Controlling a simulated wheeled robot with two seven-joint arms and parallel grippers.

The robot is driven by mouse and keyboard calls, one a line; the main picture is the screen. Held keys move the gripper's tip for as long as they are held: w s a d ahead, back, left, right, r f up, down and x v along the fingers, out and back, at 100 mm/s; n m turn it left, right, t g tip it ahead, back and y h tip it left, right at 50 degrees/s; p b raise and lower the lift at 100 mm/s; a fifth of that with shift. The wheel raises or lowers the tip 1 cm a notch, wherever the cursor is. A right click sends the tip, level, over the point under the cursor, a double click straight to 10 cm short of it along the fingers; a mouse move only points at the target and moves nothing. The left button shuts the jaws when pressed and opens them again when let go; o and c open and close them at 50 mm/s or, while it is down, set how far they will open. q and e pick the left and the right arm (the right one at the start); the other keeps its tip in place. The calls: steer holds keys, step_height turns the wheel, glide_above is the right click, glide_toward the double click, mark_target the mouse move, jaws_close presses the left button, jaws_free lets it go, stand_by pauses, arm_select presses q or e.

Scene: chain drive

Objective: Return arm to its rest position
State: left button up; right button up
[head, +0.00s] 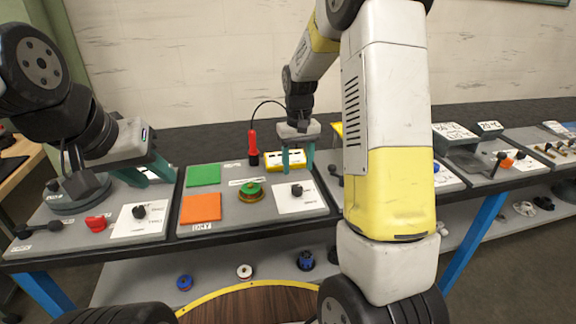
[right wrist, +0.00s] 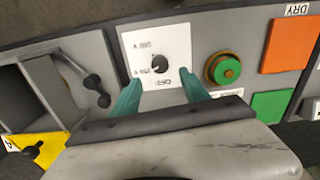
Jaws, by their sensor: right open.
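My right gripper (head: 298,168) hangs over the middle panel in the head view. Its teal fingers are apart with nothing between them. In the right wrist view the open fingers (right wrist: 160,92) frame a white plate with a black knob (right wrist: 159,63). That knob also shows in the head view (head: 297,190), just below the fingers. I cannot tell whether the fingertips touch the plate. My left gripper (head: 152,179) is over the left panel, its teal fingers apart and empty. Part of my right arm hides the bench to the right of the middle panel.
The middle panel holds a green pad (head: 204,175), an orange pad (head: 201,208) and a green button (head: 250,191). A red-handled tool (head: 253,147) stands behind. A red knob (head: 96,223) is on the left panel. Several small parts lie on the shelf below.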

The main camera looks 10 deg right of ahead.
steer(key=shift+r, duration=0.4)
steer(key=s+a+r+t+y, duration=0.1)
steer(key=s+r+t, duration=0.2)
steer(key=s+r, duration=0.5)
steer(key=s+a+r+t+y, duration=0.1)
steer(key=s+r+t, duration=0.2)
steer(key=s+r, duration=0.5)
steer(key=s, duration=0.8)
steer(key=shift+s+r+m, duration=0.15)
steer(key=shift+s+m, duration=0.05)
steer(key=shift+m, duration=0.2)
